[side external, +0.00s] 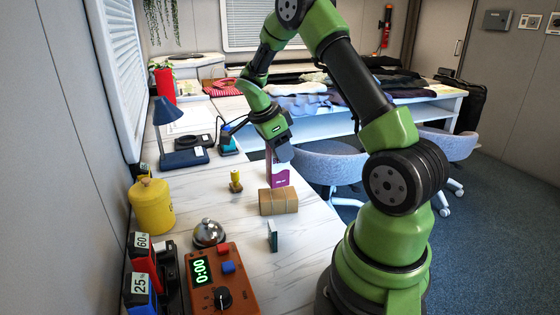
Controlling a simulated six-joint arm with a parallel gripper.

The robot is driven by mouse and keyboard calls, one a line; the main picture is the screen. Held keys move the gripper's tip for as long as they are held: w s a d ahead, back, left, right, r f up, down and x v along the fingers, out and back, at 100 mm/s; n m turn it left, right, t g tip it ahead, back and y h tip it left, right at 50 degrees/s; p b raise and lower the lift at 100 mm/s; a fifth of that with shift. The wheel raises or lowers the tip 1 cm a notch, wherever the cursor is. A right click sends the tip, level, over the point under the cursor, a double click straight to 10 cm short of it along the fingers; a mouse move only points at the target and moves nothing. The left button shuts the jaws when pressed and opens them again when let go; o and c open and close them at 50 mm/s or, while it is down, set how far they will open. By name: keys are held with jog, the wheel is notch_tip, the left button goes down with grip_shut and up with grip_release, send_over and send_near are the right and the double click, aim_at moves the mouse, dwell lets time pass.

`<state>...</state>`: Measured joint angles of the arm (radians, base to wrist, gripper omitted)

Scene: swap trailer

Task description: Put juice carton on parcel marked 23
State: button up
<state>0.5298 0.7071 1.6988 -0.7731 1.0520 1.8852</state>
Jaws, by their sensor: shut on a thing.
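The juice carton (280,177) is magenta with a paler upper part and stands upright below my gripper (276,158). My gripper points down and is shut on the carton's top, which is partly hidden by the jaws. The parcel (278,202) is a brown box with tape, lying on the white marble-look bench. The carton's lower edge shows just above or behind the parcel's far edge. I cannot tell whether the carton touches the parcel. No number is readable on the parcel.
A small yellow-topped item (236,181) stands left of the parcel, and a thin dark green upright block (272,236) stands in front. A bell (208,233), an orange timer box (222,282), a yellow canister (152,206) and a blue lamp (183,158) line the left.

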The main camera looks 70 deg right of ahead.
jog(key=shift+f, duration=1.35)
jog(key=o, duration=1)
jog(key=shift+f, duration=0.15)
jog(key=shift+o, duration=0.2)
